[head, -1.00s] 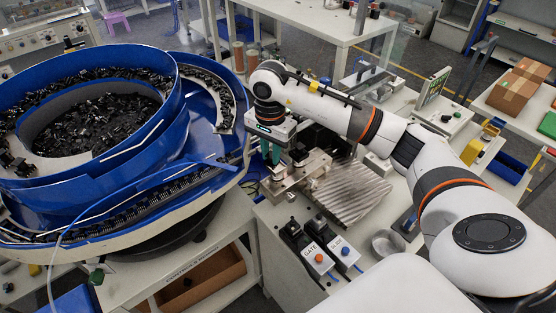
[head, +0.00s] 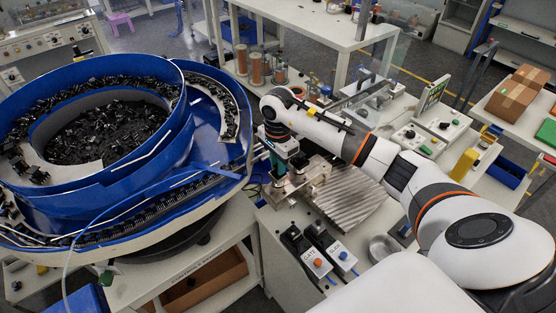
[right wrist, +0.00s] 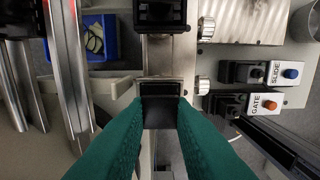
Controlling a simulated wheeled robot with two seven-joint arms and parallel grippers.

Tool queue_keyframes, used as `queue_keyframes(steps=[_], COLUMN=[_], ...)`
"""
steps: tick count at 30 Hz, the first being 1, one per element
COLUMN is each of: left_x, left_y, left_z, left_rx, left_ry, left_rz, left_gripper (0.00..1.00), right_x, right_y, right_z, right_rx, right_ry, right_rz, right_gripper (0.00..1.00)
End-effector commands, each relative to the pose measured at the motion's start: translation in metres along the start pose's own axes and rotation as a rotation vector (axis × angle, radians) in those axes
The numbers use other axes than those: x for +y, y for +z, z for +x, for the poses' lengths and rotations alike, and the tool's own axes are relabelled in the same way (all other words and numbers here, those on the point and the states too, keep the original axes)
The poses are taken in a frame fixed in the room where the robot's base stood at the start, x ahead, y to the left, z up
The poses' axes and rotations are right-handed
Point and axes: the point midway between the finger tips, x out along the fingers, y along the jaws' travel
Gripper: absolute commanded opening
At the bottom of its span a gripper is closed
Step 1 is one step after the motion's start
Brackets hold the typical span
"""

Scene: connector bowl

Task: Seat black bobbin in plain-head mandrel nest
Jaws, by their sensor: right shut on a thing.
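My right gripper (head: 290,165) is over the metal fixture on the bench. In the right wrist view its green fingers (right wrist: 160,106) are shut on the black bobbin (right wrist: 160,90), one finger on each side. The bobbin lies at the end of a pale metal block (right wrist: 168,58); I cannot tell whether it touches it. Another black square-framed part (right wrist: 160,15) sits at the far end of this block, at the top edge of the view. The plain-head mandrel nest cannot be told apart clearly. My left gripper is not in view.
The blue feeder bowl (head: 130,190) with many black parts stands close on the left. The GATE switch (head: 312,262) and SLIDE switch (head: 343,258) are in front of the fixture. A ribbed metal plate (head: 355,200) lies to its right. Wound spools (head: 257,68) stand behind.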

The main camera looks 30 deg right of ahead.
Motion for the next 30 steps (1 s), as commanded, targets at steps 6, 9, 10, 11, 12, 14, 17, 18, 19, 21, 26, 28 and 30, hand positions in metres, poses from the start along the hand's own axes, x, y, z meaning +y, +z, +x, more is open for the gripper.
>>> queue_keyframes(steps=[6, 9, 10, 11, 12, 14, 17, 18, 19, 21, 26, 28, 30], left_x=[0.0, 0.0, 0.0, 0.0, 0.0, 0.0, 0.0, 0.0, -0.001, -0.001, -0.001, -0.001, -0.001], left_y=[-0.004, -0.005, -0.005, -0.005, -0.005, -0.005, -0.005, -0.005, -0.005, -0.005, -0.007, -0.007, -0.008], left_z=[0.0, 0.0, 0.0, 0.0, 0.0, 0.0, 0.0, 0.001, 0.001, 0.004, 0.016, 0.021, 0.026], left_rx=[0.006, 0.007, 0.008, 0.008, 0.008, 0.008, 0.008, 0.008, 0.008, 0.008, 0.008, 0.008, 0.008], left_ry=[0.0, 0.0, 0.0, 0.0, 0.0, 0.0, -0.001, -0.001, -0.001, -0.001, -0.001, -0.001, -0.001], left_rz=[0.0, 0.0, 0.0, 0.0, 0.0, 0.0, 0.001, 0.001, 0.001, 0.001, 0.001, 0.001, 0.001], left_gripper=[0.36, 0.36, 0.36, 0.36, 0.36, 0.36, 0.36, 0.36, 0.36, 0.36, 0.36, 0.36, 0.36], right_x=[0.001, 0.0, 0.0, 0.0, 0.0, 0.0, 0.0, 0.001, 0.001, 0.001, 0.002, 0.001, 0.002], right_y=[0.0, 0.0, 0.0, 0.0, 0.0, 0.0, 0.0, 0.0, 0.0, 0.001, 0.001, 0.001, 0.001], right_z=[0.001, 0.001, 0.001, 0.001, 0.001, 0.001, 0.0, 0.0, -0.001, -0.006, -0.033, -0.048, -0.064], right_rx=[-0.001, -0.001, -0.001, -0.001, -0.001, -0.001, -0.001, -0.001, -0.001, -0.001, -0.003, -0.003, -0.002], right_ry=[0.002, 0.002, 0.002, 0.002, 0.002, 0.002, 0.002, 0.002, 0.003, 0.003, 0.008, 0.008, 0.009], right_rz=[0.0, 0.0, 0.0, 0.0, 0.0, 0.0, 0.0, -0.001, -0.001, -0.001, -0.001, 0.0, -0.001], right_gripper=[0.26, 0.42, 0.42, 0.42, 0.42, 0.42, 0.42, 0.42, 0.42, 0.42, 0.42, 0.42, 0.42])
